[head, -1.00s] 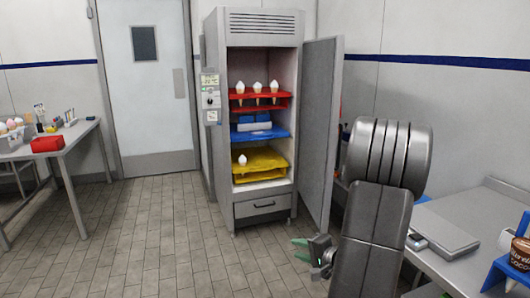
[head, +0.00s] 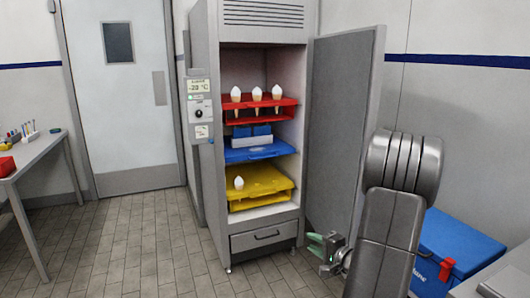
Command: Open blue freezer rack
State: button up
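The freezer cabinet (head: 212,180) stands open, with its grey door (head: 338,125) swung out to the right. The blue rack (head: 262,153) is the middle one inside, between the red rack (head: 240,117) above and the yellow rack (head: 262,187) below. A white holder with blue blocks (head: 252,135) sits at the blue rack. My gripper (head: 312,244) has green fingers that look apart and empty. It is low in front of the open door, to the right of and below the blue rack, and not touching it.
Three white-topped cones (head: 256,95) stand in the red rack and one white-topped piece (head: 239,183) is on the yellow rack. A blue cooler box (head: 455,250) is at right. A table (head: 35,160) is at left. The floor before the freezer is clear.

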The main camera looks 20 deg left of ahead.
aim_at(253, 148)
jog(key=i+j, duration=0.35)
jog(key=i+j+z, duration=0.1)
jog(key=i+j, duration=0.2)
jog(key=i+j+z, duration=0.1)
jog(key=i+j, duration=0.2)
jog(key=j, duration=0.2)
jog(key=i+j, duration=0.3)
jog(key=j, duration=0.15)
jog(key=i+j+z, duration=0.1)
jog(key=i+j, duration=0.5)
jog(key=j, duration=0.25)
jog(key=z, duration=0.05)
